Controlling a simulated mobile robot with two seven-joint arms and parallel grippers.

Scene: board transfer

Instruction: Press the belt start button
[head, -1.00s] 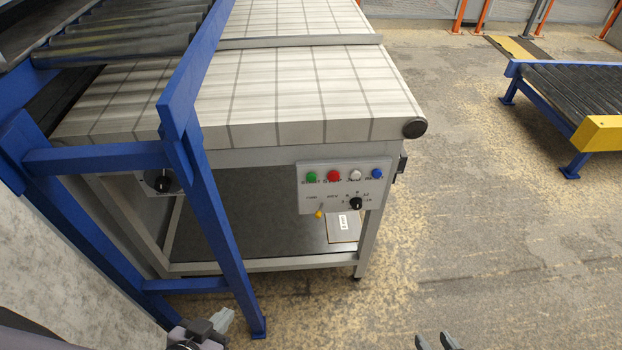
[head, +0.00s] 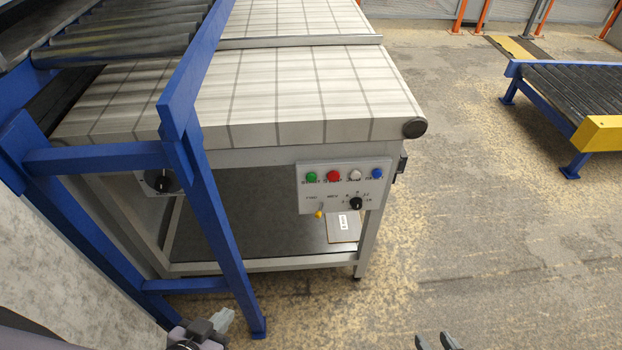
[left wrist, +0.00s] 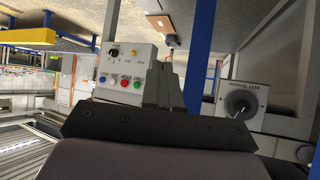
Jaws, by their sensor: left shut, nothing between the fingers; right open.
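The control panel (head: 343,187) is a light grey box on the front of the belt table. Its top row has a green button (head: 311,177), a red button (head: 333,176), a white button and a blue button; a black knob (head: 356,203) sits below. My left gripper (head: 224,318) is shut and empty, low in the head view, below and left of the panel and apart from it. In the left wrist view the panel (left wrist: 125,67) appears turned over, beyond the shut left gripper (left wrist: 165,65). My right gripper (head: 435,341) is open at the bottom edge, partly cut off.
The belt (head: 300,90) has a pale surface with dark grid lines. A blue frame post (head: 215,230) stands left of the panel, near my left gripper. A second knob box (head: 160,182) is behind the frame. Floor to the right is clear up to a roller conveyor (head: 570,95).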

